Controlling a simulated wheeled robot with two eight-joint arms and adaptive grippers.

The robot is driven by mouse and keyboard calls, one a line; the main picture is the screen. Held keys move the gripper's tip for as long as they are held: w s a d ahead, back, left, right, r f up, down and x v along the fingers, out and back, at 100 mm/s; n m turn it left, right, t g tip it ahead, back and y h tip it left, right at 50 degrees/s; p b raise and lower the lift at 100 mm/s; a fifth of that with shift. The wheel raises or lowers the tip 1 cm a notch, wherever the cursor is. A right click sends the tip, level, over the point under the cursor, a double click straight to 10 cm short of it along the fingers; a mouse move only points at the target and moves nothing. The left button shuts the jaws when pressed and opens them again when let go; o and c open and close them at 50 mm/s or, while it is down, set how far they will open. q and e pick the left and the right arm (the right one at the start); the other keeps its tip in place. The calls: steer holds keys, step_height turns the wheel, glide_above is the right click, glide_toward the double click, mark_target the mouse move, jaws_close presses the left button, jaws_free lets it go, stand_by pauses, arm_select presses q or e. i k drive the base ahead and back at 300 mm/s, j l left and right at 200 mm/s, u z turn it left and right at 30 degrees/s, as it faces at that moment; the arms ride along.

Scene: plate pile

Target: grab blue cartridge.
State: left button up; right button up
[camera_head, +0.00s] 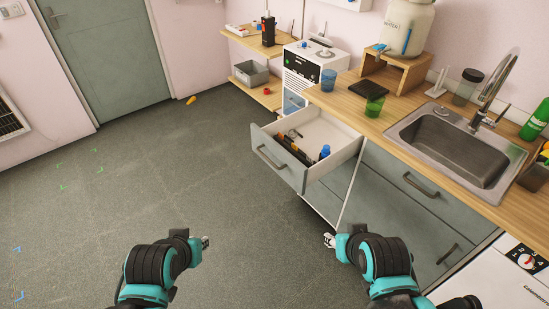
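A small blue object (324,152), which looks like the blue cartridge, stands in the front right part of the open drawer (349,153). It is too small to make out in detail. My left gripper (206,243) is over the floor at the lower middle, well short of the drawer and to its left. My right gripper (328,240) is below the drawer in the picture, apart from it and from the blue object. Both grippers are small and seen from behind, so their finger opening is unclear. I see nothing held in either.
Dark and orange items (291,149) lie in the drawer. The wooden counter (345,100) carries a blue cup (328,80), a green cup (375,104) and a sink (455,150). A shelf (262,95) stands behind. The floor (150,180) at left is mostly clear.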

mark_target(325, 152)
steer(key=i+l+z, duration=0.8)
steer(key=i+z, duration=0.25)
